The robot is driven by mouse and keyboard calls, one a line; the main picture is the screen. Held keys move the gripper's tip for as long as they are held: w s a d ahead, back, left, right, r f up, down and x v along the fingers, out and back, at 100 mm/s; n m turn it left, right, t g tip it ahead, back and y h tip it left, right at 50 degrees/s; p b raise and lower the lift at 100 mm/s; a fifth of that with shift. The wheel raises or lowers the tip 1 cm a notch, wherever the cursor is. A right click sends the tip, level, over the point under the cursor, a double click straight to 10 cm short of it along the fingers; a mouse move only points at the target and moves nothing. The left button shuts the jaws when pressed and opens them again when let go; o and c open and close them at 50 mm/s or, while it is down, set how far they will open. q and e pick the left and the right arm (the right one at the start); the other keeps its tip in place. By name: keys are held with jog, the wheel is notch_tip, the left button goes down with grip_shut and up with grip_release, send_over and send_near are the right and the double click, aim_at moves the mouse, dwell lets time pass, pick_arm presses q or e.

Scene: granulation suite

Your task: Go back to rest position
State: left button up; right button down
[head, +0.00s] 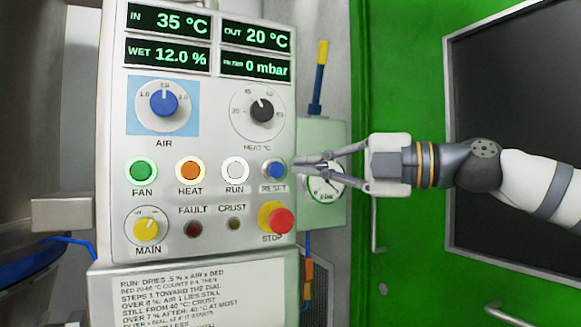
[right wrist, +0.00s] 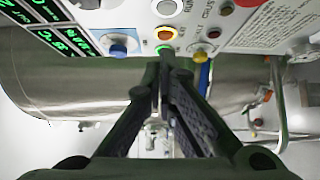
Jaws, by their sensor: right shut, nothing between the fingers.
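My right gripper (head: 302,163) comes in from the right, its fingers together and empty. In the head view its tips are close to the right edge of the control panel (head: 205,255), beside the blue RESET button (head: 274,170). I cannot tell whether they touch it. In the right wrist view the shut fingers (right wrist: 165,58) point toward the panel, with the green FAN button (right wrist: 163,48) just beyond the tips in the picture. My right arm stretches out to the right edge. My left gripper is not in view.
A round gauge (head: 325,187) is partly behind my right gripper. A yellow-and-blue lever (head: 318,75) stands above it. The red STOP knob (head: 277,219) is below RESET. A green wall (head: 400,60) with a dark window (head: 520,90) lies behind my arm.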

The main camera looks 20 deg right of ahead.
dwell(0.6)
